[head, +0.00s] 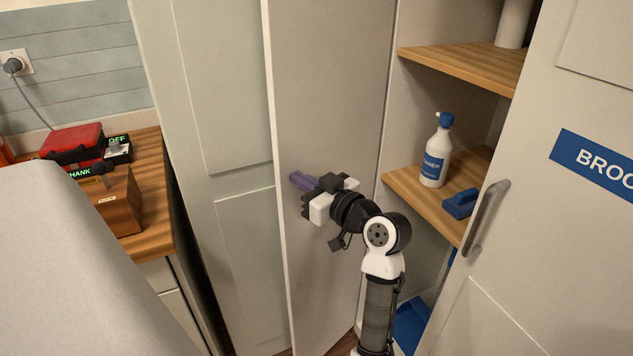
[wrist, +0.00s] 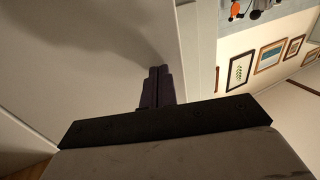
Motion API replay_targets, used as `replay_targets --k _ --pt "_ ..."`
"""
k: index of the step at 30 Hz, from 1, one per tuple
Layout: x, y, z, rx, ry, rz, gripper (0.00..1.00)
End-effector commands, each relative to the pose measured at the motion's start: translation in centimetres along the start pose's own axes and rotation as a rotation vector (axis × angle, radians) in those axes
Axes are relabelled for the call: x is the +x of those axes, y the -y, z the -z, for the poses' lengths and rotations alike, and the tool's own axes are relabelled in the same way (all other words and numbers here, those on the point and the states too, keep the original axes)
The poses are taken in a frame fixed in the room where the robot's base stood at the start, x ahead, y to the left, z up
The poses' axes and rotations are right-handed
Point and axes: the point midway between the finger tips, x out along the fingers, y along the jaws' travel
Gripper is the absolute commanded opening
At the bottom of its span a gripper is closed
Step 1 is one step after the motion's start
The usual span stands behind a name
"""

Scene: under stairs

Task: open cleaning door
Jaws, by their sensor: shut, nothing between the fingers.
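A pale cupboard door, which I take to be the cleaning door (head: 325,90), stands swung open, its inner face toward the shelves on the right. My gripper (head: 296,179) is in front of that inner face, near the door's free edge, with its purple fingers shut and nothing between them. In the wrist view the shut fingertips (wrist: 159,72) point at the pale door panel (wrist: 90,60), close to its edge. I cannot tell whether they touch it. No handle shows on this face of the door.
Inside the cupboard, a spray bottle (head: 437,152) and a blue brush (head: 460,203) sit on a wooden shelf (head: 420,200). A right-hand door (head: 540,250) has a metal handle (head: 486,218) and a "BROO..." label. A wooden counter (head: 152,190) with boxes stands at left.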

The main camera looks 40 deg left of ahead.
Motion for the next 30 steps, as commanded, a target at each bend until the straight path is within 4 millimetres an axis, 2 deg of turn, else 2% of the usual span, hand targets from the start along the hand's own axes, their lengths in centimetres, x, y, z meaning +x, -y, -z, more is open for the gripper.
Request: replay_targets --k 14,25,30 --pt "0.8 0.1 -0.1 -0.001 0.000 0.001 0.00" --pt "8.0 0.2 -0.1 -0.002 0.000 -0.096 0.00" --pt "9.6 0.0 0.0 -0.002 -0.001 -0.098 0.00"
